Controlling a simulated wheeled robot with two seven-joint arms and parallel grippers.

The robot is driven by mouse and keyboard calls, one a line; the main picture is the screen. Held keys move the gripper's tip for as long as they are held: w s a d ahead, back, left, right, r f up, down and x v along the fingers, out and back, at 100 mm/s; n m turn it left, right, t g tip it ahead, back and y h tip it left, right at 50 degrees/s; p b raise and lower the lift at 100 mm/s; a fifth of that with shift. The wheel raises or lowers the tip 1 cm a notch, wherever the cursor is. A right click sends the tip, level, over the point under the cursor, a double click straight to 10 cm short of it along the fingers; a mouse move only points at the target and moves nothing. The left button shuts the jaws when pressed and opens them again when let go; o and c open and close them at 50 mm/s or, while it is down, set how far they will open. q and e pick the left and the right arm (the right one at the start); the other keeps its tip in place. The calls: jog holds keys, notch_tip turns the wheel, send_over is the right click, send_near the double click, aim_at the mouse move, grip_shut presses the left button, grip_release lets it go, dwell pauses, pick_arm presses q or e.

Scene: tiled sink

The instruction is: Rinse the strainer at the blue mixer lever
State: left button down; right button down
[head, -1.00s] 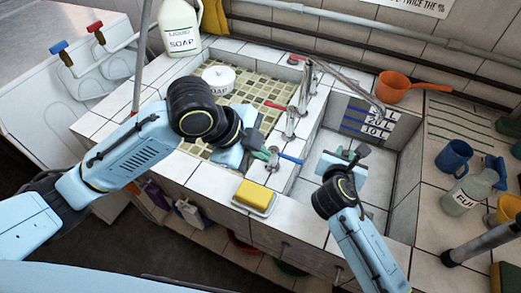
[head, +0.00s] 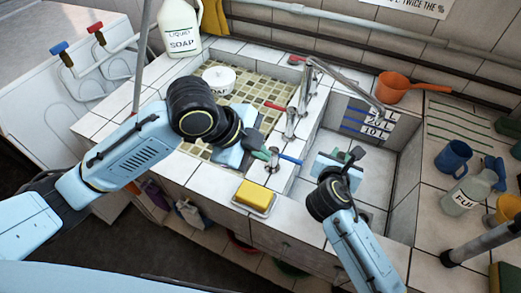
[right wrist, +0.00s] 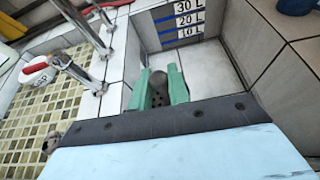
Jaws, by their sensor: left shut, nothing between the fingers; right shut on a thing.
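The blue mixer lever (head: 290,159) sticks out to the right from a low tap at the front of the divider between the basins. My left gripper (head: 266,154) is shut and empty, with its green fingertips close beside this tap; I cannot tell if they touch it. My right gripper (head: 343,156) is over the right basin, shut on a small grey piece with holes, which I take for the strainer (right wrist: 158,90). The right wrist view shows it between the green fingers. In the head view it is small and partly hidden by the gripper.
The right basin (head: 385,165) has a level scale on its back wall. A long spout (head: 345,82) reaches over it; I see no clear water stream. A yellow sponge (head: 254,193) lies on a dish at the front edge. Red-levered taps (head: 275,106) stand on the divider.

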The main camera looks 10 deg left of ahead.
dwell(0.4)
jog(key=s+a+r+p, duration=0.2)
jog(key=a+r+p, duration=0.2)
jog(key=p, duration=0.1)
jog(key=shift+a+p, duration=0.3)
dwell(1.2)
